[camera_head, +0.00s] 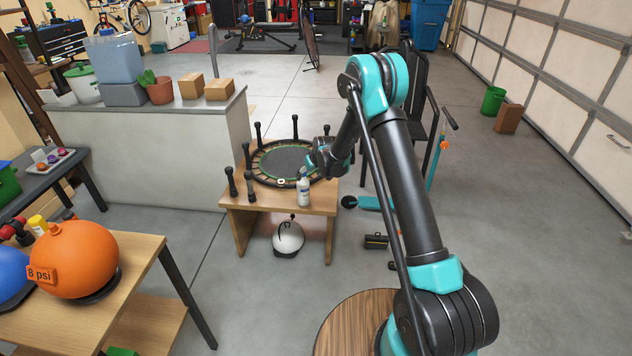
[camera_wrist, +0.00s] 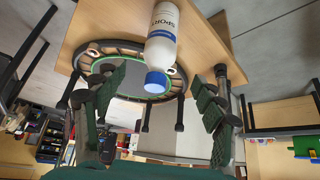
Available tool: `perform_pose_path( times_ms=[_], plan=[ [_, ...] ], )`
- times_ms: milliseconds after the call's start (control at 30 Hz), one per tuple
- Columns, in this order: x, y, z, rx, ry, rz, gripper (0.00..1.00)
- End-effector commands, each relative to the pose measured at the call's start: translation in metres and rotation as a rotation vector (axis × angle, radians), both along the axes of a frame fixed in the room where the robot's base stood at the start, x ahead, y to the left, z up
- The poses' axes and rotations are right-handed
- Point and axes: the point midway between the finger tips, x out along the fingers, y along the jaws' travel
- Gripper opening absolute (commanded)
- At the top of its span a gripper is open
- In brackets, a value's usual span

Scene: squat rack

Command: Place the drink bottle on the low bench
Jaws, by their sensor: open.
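The drink bottle (camera_head: 303,191), white with a blue cap, stands upright near the front edge of a low wooden bench (camera_head: 262,200). In the wrist view, which looks upside down, the bottle (camera_wrist: 178,35) shows dark "SPORT" lettering, its cap towards my gripper. My gripper (camera_head: 314,160) is just above the bottle in the head view. In the wrist view my gripper (camera_wrist: 150,95) is open, its fingers apart on either side of the cap's line, with nothing held. Whether a finger touches the bottle cannot be told. The bench (camera_wrist: 105,25) also shows behind the bottle.
A round mini trampoline (camera_head: 283,160) covers much of the bench, with dark dumbbell-like upright pieces (camera_head: 232,182) around it. A white round object (camera_head: 288,238) sits beneath. A counter (camera_head: 150,150) stands left; a teal-based item (camera_head: 375,203) lies right.

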Motion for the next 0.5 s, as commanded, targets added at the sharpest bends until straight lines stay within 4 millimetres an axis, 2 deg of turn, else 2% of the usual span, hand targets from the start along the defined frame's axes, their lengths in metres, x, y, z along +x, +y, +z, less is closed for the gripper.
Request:
perform_pose_path(
  times_ms=[167, 267, 367, 500],
  plan=[
    [-0.001, -0.002, 0.003, 0.0, 0.0, -0.001, 0.7],
    [-0.006, -0.01, 0.013, -0.001, 0.004, -0.013, 0.7],
    [-0.019, -0.03, 0.036, -0.005, 0.013, -0.038, 0.7],
    [-0.05, -0.07, 0.077, -0.01, 0.033, -0.092, 0.7]
  ],
)
